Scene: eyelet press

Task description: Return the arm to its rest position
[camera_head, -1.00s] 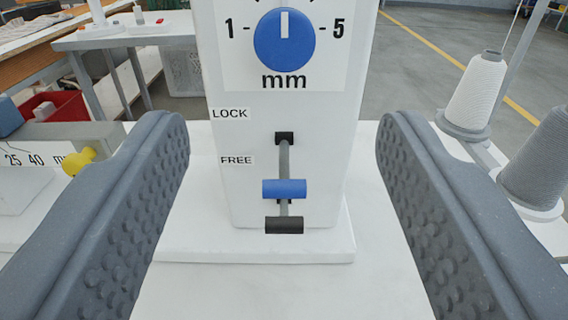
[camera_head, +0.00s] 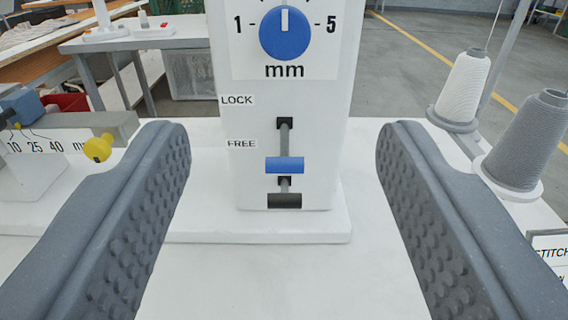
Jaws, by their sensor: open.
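My gripper (camera_head: 284,225) is open and empty. Its two grey padded fingers stand wide apart at the left and right of the view, and nothing is between the tips but the white machine behind. The white machine column (camera_head: 352,90) stands ahead, apart from the fingers. It carries a blue dial (camera_head: 284,33) marked 1 to 5 mm, its white mark pointing up. Below is a lever with a blue handle (camera_head: 285,165), lying lower than the FREE label (camera_head: 241,143). A black-tipped lever (camera_head: 285,201) sits just under it. The rest of my arm is out of view.
A white thread cone (camera_head: 467,87) and a grey thread cone (camera_head: 527,140) stand at the right. A yellow knob (camera_head: 97,149) on a scaled gauge is at the left, behind the left finger. The white tabletop (camera_head: 280,285) in front of the column is bare.

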